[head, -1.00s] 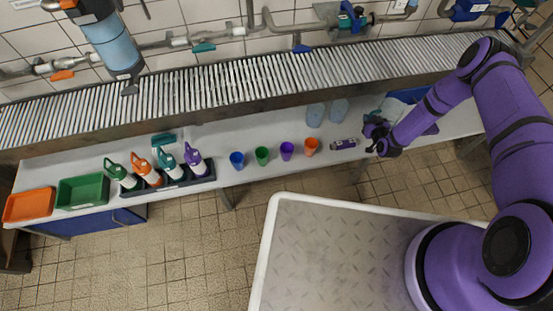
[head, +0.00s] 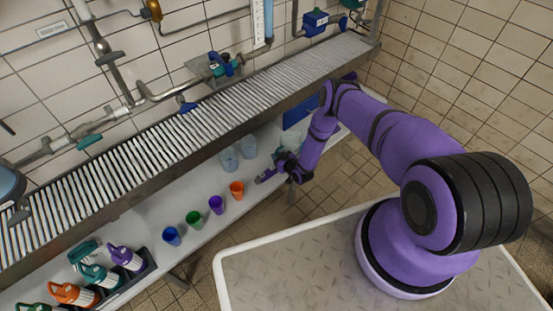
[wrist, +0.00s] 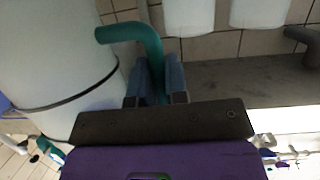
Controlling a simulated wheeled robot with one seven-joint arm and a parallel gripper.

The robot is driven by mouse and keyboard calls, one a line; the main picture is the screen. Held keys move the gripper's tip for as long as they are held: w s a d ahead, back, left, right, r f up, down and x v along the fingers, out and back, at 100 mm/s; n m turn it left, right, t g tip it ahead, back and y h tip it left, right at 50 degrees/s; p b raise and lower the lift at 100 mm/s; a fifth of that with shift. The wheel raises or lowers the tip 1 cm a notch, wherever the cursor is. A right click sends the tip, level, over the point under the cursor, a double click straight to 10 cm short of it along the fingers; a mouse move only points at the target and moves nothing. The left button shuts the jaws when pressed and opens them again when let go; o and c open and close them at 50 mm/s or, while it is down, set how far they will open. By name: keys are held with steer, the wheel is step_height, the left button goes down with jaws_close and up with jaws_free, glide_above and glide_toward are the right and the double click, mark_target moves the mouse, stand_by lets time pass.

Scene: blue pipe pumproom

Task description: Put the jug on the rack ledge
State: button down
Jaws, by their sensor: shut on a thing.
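The jug (wrist: 60,65) fills the left of the wrist view as a large pale cylinder with a dark band and a teal curved handle (wrist: 135,33). My gripper (wrist: 158,72) is shut on this handle, one finger on each side. In the head view my gripper (head: 287,163) is low over the white counter, and the jug (head: 291,140) is partly hidden behind it. Whether the jug's base touches the counter is unclear. The rack ledge (head: 205,125) is the long slatted metal shelf above and behind the counter.
Two clear cups (head: 229,159) stand left of the jug. An orange cup (head: 237,190), a purple cup (head: 216,204) and others line the counter's front. A small purple-and-white item (head: 266,175) lies beside my gripper. A blue bin (head: 297,113) is behind my arm. Pipes run above the ledge.

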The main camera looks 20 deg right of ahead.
steer(key=shift+f, duration=0.8)
steer(key=c, duration=1.1)
jaws_free()
steer(key=shift+c, duration=0.2)
steer(key=shift+s, duration=0.2)
steer(key=v, duration=1.1)
steer(key=shift+s+d+r, duration=0.2)
steer(key=shift+s+r, duration=0.05)
steer(key=shift+r, duration=0.05)
